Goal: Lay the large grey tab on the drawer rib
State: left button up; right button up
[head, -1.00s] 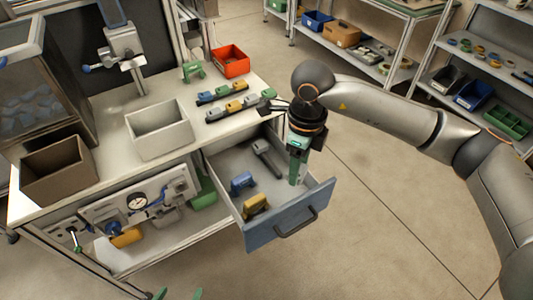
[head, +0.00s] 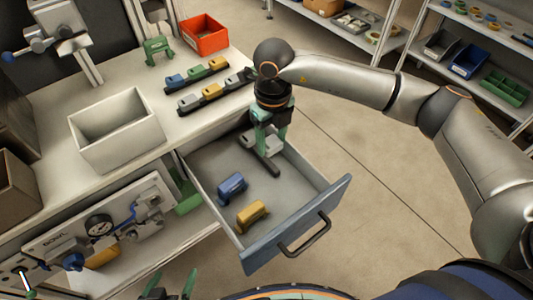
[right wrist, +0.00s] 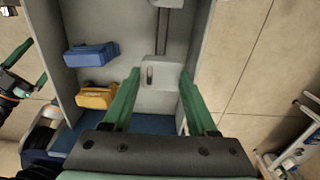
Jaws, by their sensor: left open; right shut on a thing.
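My right gripper (head: 268,138) is inside the open drawer. It is shut on the large grey tab, which shows between the green fingers in the right wrist view (right wrist: 160,74); in the head view the fingers partly hide it. The dark drawer rib (head: 265,166) lies on the drawer floor below, and also shows beyond the tab in the right wrist view (right wrist: 167,32). Another grey piece (right wrist: 169,3) is at the rib's far end. I cannot tell whether the held tab touches the rib. My left gripper (head: 170,287) is open and empty at the bottom edge, away from the drawer.
A blue tab (head: 232,186) and a yellow tab (head: 252,214) sit in the drawer, left of the rib. The drawer front (head: 300,230) and its side walls enclose the space. The bench holds a white bin (head: 117,140), tab rails and a red box (head: 203,35).

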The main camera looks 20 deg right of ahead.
aim_at(271, 164)
jog(key=shift+f, duration=3.3)
jog(key=o, duration=1.3)
jog(key=shift+r, duration=0.1)
notch_tip(271, 164, up, 12)
jog(key=shift+r, duration=0.1)
